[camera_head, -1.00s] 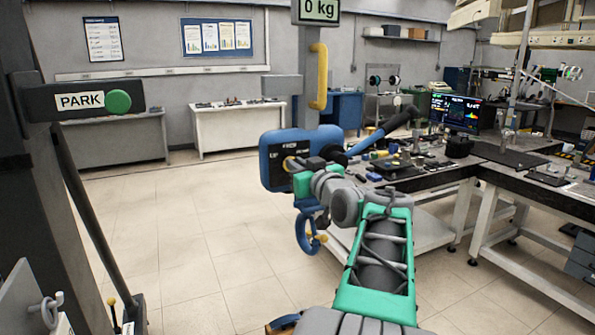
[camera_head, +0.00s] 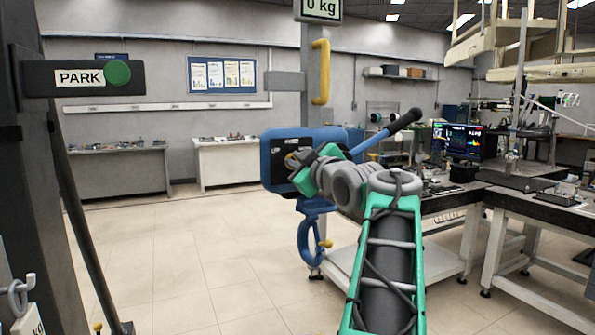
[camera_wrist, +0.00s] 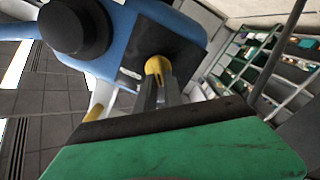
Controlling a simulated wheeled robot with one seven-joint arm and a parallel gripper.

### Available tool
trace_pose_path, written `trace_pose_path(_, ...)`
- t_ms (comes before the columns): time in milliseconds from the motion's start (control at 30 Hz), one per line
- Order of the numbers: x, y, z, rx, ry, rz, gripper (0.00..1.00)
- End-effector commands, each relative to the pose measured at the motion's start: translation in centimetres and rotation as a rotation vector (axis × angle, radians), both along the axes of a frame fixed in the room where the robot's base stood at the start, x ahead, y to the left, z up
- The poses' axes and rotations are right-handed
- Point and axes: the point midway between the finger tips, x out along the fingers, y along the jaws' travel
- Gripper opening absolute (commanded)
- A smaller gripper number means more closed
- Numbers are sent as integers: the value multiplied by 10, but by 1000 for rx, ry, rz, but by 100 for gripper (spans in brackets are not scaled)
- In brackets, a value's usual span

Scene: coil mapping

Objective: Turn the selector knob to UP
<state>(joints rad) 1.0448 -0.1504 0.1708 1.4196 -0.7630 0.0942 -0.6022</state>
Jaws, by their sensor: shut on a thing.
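The selector knob (camera_wrist: 158,66) is yellow and sits on a black plate (camera_wrist: 186,50) on the blue housing (camera_wrist: 112,28). My gripper (camera_wrist: 158,88) is shut on the knob, with its fingers on either side of it in the wrist view. In the head view my gripper (camera_head: 298,160) reaches the dark plate (camera_head: 281,153) on the blue housing (camera_head: 269,178), and the fingers mostly cover the knob. An "UP" label shows on the plate's left side; the other lettering is too small to read surely. Where the knob points cannot be told.
A blue lever (camera_head: 385,135) with a black grip sticks out right of the housing. A blue hook (camera_head: 306,243) hangs below, and a yellow handle (camera_head: 320,72) stands above. A PARK sign (camera_head: 80,77) with a green button is at left.

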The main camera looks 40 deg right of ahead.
Motion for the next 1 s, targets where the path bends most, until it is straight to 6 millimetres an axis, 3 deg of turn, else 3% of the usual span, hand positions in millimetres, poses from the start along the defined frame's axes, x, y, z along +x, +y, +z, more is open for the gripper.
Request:
trace_pose_path(500, 0, 0, -1, -20, 9, 0, 0)
trace_pose_path(533, 0, 0, -1, -20, 9, 0, 14)
trace_pose_path(767, 0, 0, -1, -21, 8, 0, 33)
trace_pose_path(1000, 0, 0, 0, -21, 7, -1, 34)
